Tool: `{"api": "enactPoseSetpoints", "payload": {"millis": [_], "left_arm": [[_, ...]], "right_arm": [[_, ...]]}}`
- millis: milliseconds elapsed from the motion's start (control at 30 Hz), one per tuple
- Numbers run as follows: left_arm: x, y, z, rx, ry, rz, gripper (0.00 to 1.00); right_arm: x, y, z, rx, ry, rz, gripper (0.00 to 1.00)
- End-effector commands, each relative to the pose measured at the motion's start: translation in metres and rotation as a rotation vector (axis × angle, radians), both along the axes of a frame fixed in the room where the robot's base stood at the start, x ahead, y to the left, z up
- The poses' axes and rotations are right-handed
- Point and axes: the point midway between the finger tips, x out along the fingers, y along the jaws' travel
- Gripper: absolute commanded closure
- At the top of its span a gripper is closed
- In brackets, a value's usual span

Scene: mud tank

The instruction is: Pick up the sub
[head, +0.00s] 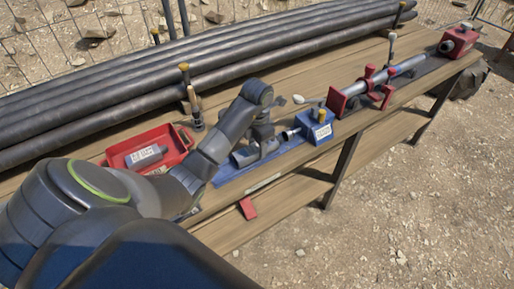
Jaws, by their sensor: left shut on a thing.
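The sub (246,156) looks like a short grey cylinder lying along the blue mat (228,177) on the wooden bench. A bright metal end (289,134) shows at its right, beside the blue box. My left gripper (262,143) comes down over the sub from above and is shut on it. The gripper and wrist hide the sub's middle. The sub is on or just above the mat; I cannot tell which. My right gripper is not in view.
A red tray (111,159) holding a labelled grey piece is left of my wrist. A labelled blue box (317,132) stands close right of the sub. Farther right, a pipe (355,89) sits in red clamps. Long dark pipes (75,107) lie along the back.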

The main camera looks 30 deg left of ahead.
Motion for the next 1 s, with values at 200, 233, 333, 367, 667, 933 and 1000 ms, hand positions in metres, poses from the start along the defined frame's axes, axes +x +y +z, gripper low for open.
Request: {"api": "enactPoseSetpoints", "payload": {"millis": [200,233,333,367,667,933,1000], "left_arm": [[0.001,0.000,0.009,0.001,-0.003,0.000,0.93],[0.001,0.000,0.012,0.001,-0.003,0.000,0.93],[0.001,0.000,0.023,0.002,-0.004,0.000,0.93],[0.001,0.000,0.027,0.002,-0.004,0.000,0.93],[0.001,0.000,0.068,0.001,-0.003,0.000,0.93],[0.000,0.000,0.096,0.001,-0.001,0.000,0.93],[0.000,0.000,0.094,0.001,-0.001,0.000,0.93]], "right_arm": [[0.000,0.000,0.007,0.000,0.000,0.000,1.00],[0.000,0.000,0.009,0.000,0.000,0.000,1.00],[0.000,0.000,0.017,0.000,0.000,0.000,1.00],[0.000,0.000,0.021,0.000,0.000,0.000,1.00],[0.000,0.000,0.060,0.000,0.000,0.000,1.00],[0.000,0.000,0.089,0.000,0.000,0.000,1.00],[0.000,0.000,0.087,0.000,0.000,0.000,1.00]]}}
